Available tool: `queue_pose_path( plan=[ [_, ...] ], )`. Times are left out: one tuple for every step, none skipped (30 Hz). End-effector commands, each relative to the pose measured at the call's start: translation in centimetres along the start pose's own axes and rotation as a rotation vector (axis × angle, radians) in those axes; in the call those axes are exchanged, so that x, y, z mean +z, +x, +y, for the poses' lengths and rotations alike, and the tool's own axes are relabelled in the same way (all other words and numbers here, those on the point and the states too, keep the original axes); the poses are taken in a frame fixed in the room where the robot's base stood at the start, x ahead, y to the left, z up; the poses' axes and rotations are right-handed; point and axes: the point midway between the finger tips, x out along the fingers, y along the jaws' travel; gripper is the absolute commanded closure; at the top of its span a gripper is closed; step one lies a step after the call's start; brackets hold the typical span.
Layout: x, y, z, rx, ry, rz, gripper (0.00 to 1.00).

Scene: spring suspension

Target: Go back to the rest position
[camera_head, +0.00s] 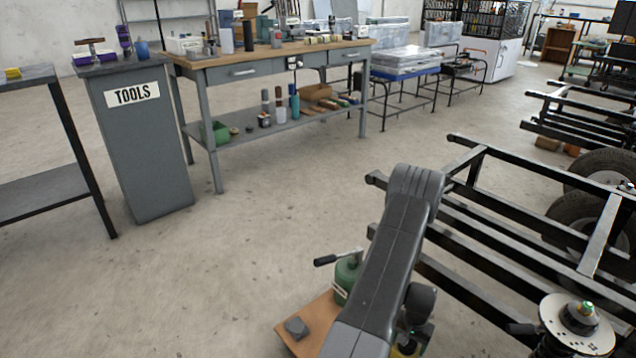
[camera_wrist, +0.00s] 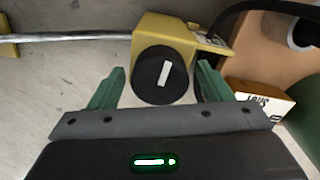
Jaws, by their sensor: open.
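Just beyond the fingertips is a yellow device (camera_wrist: 165,32) with a round black knob (camera_wrist: 164,75) that bears a white mark. The knob appears between the fingers in the picture; I cannot tell how far off it is. In the head view my grey arm rises at the lower middle and hides part of the floor and the black frame.
A black metal frame (camera_head: 490,262) with wheels stands at the right. A workbench (camera_head: 270,60) and a grey TOOLS cabinet (camera_head: 145,150) stand at the back left. Floor between is clear.

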Motion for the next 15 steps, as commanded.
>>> queue_pose_path(
  plan=[
    [0.0, -0.08, 0.01, 0.0, 0.037, 0.0, 0.28],
    [0.0, -0.08, 0.01, 0.0, 0.061, 0.0, 0.28],
    [-0.01, -0.09, 0.02, 0.0, 0.094, 0.0, 0.28],
    [-0.01, -0.1, 0.02, 0.0, 0.119, 0.0, 0.28],
    [-0.01, -0.1, 0.02, 0.0, 0.144, 0.0, 0.28],
    [-0.02, -0.1, 0.02, 0.0, 0.177, 0.0, 0.28],
    [-0.02, -0.11, 0.03, 0.0, 0.201, 0.0, 0.28],
    [-0.02, -0.11, 0.03, 0.0, 0.225, 0.0, 0.28],
    [-0.02, -0.1, 0.03, 0.0, 0.258, 0.0, 0.28],
    [-0.02, -0.11, 0.03, 0.0, 0.283, 0.0, 0.28],
    [-0.01, -0.1, 0.04, 0.0, 0.308, 0.0, 0.28],
    [-0.01, -0.1, 0.04, 0.0, 0.34, 0.0, 0.28],
    [0.0, -0.1, 0.04, 0.0, 0.365, 0.0, 0.28],
    [0.0, -0.1, 0.04, 0.0, 0.39, 0.0, 0.28],
    [0.0, -0.09, 0.05, 0.0, 0.423, 0.0, 0.28]
  ],
)
